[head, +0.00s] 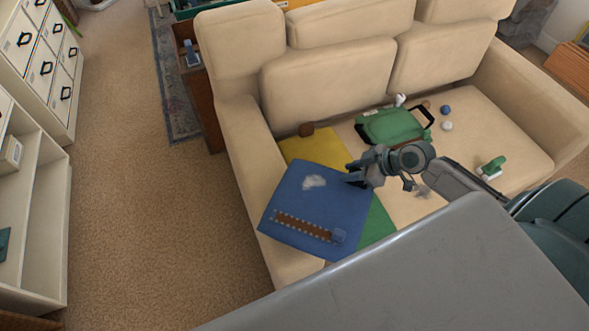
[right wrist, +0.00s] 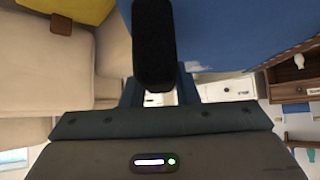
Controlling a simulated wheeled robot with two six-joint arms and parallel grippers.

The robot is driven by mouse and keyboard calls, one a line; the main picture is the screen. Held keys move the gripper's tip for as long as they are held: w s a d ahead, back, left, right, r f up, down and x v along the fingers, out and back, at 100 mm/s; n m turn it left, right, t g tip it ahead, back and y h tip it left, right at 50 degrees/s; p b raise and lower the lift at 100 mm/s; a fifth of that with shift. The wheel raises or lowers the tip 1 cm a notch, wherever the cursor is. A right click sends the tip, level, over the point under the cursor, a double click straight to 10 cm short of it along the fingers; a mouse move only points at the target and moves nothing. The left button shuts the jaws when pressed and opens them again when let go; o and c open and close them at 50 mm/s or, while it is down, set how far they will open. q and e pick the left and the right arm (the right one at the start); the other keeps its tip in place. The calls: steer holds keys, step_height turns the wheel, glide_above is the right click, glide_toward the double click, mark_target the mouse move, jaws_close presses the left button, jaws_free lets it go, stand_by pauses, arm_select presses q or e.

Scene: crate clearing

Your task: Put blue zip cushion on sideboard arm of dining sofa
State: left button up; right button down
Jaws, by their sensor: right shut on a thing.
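The blue zip cushion (head: 315,205) has a brown zip strip with a blue pull and a pale patch. My right gripper (head: 356,174) is shut on its right edge and holds it over the front left of the beige sofa (head: 500,130). The cushion covers part of the sofa's left arm (head: 246,135); I cannot tell whether it touches it. In the right wrist view the cushion (right wrist: 235,30) fills the upper right beside a dark finger (right wrist: 153,45). My left gripper is out of view.
A yellow cushion (head: 310,147) and a green piece (head: 377,226) lie partly under the blue cushion. A green bag (head: 392,126), small balls (head: 446,125) and a green-and-white item (head: 491,167) are on the seat. White drawers (head: 40,60) stand left across open carpet (head: 150,220).

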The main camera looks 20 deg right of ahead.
mark_target(308, 162)
steer(key=w+a+p, duration=0.1)
steer(key=w+a, duration=0.1)
steer(key=w, duration=0.1)
steer(key=w+a+p, duration=0.1)
steer(key=w+a, duration=0.2)
steer(key=w, duration=0.1)
steer(key=w+a+f+p, duration=0.1)
steer(key=w+a, duration=0.2)
steer(key=w, duration=0.1)
steer(key=shift+a, duration=0.15)
step_height(308, 162, down, 3)
steer(key=shift+r+p, duration=0.15)
steer(key=shift+p, duration=0.65)
steer(key=shift+f, duration=0.6)
steer(key=c, duration=1.1)
jaws_free()
steer(key=shift+s, duration=0.1)
steer(key=b+v, duration=0.1)
steer(key=v, duration=0.9)
steer(key=shift+s+d+b, duration=0.2)
steer(key=shift+d+b, duration=0.05)
steer(key=shift+b, duration=0.15)
steer(key=shift+s+d+r, duration=0.1)
steer(key=shift+s+r, duration=0.1)
steer(key=shift+r, duration=0.2)
steer(key=shift+s+d+r, duration=0.15)
steer(key=shift+r, duration=0.3)
